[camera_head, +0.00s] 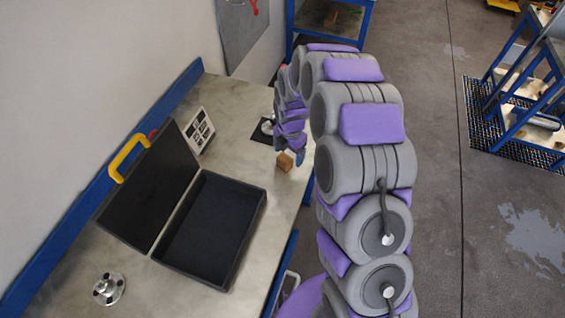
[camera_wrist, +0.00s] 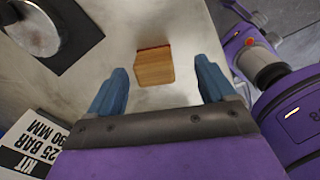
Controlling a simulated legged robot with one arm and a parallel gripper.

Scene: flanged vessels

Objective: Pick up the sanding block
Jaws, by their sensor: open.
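The sanding block (camera_wrist: 154,68) is a small wooden block with a dark red strip along its far edge. It sits on the worktable, and in the head view it shows as a tan block (camera_head: 284,162) near the table's right edge. My gripper (camera_wrist: 158,86) is open, with its blue fingers on either side of the block's near end in the wrist picture. Nothing is between the fingers that they touch; gaps show on both sides. In the head view my gripper (camera_head: 292,156) is just above and beside the block, partly hidden by my own arm.
An open black case (camera_head: 262,205) with a yellow handle (camera_head: 128,157) lies on the table (camera_head: 240,95). A flanged metal part (camera_head: 108,289) stands at the front left. Another round metal part (camera_wrist: 32,30) rests on a dark square pad (camera_wrist: 78,45). A labelled card (camera_wrist: 35,140) lies nearby.

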